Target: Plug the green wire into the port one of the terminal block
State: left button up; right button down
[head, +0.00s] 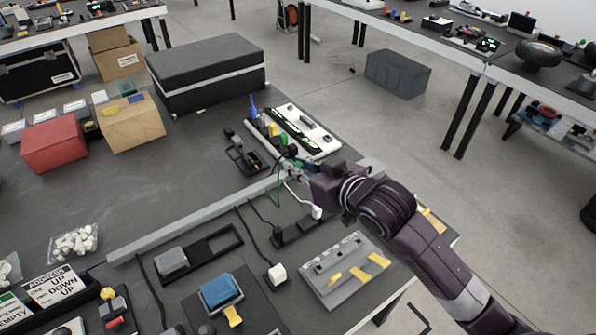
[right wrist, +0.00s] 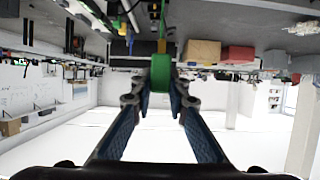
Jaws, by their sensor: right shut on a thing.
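My right gripper (head: 292,168) reaches in from the right, just in front of a white board with black strips (head: 306,128) and blue, yellow and green plugs at its left edge. I cannot tell surely which part of the board is the terminal block or which is port one. In the right wrist view, my right gripper (right wrist: 161,98) is shut on a green block-like end of the green wire (right wrist: 161,72). The thin green wire (head: 278,188) hangs in a loop beside the gripper in the head view. The held end is mostly hidden there. My left gripper is not in view.
A small black fixture (head: 243,158) stands left of the board. A grey rail (head: 190,222) crosses the table. A grey switch panel (head: 346,270) and a black power strip (head: 298,228) lie in front. A large black box (head: 206,75) stands behind.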

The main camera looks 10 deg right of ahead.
jog(key=shift+s+d+f, duration=0.1)
jog(key=shift+s+f, duration=0.3)
jog(key=shift+f, duration=0.1)
jog(key=s+d+f+b, duration=0.2)
jog(key=s+f+b, duration=0.4)
jog(key=s+f, duration=0.3)
jog(key=shift+s+f, duration=0.3)
jog(key=shift+s, duration=1.8)
jog(key=shift+p, duration=0.45)
jog(key=shift+f, duration=0.15)
